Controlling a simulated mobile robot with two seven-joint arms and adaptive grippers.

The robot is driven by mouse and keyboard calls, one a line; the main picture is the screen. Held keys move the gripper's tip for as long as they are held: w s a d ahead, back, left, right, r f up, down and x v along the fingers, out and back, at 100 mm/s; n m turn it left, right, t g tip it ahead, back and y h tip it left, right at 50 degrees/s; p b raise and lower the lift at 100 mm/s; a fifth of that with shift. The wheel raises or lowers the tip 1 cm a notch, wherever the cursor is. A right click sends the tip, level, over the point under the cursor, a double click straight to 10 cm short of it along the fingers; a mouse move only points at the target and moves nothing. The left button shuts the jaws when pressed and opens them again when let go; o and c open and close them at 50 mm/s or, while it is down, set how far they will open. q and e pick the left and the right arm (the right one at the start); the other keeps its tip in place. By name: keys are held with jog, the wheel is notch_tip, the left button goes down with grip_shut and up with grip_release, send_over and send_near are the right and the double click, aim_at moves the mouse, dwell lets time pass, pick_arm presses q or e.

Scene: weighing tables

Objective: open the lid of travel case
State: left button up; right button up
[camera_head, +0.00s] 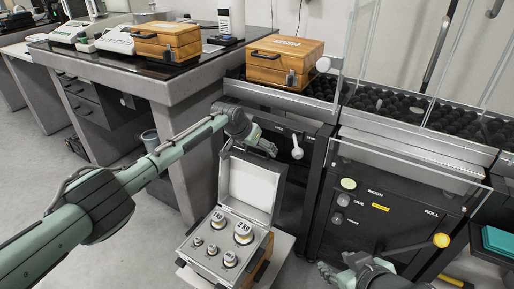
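Several silver weights, one marked 2 kg (243,232), sit in the case's insert. My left gripper (266,148) is just above and behind the lid's top edge. Whether its fingers touch the lid or are closed is too small to tell. My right gripper (328,271) is low, to the right of the case and apart from it, with its fingers spread and nothing visible between them.
A black cabinet with a clear screen (410,158) and a yellow-knobbed lever (441,240) stands at the right. Wooden cases sit on the cabinet (284,60) and on the left bench (167,40). Scales (77,31) stand on that bench. Floor at the lower left is clear.

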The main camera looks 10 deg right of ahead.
pick_arm(q)
jog(key=shift+a, duration=0.1)
jog(key=shift+s+a+r, duration=0.25)
jog(key=shift+r, duration=0.2)
jog(key=v, duration=1)
jog(key=shift+s+r, duration=0.25)
jog(key=shift+r, duration=0.05)
jog(key=shift+a, duration=0.1)
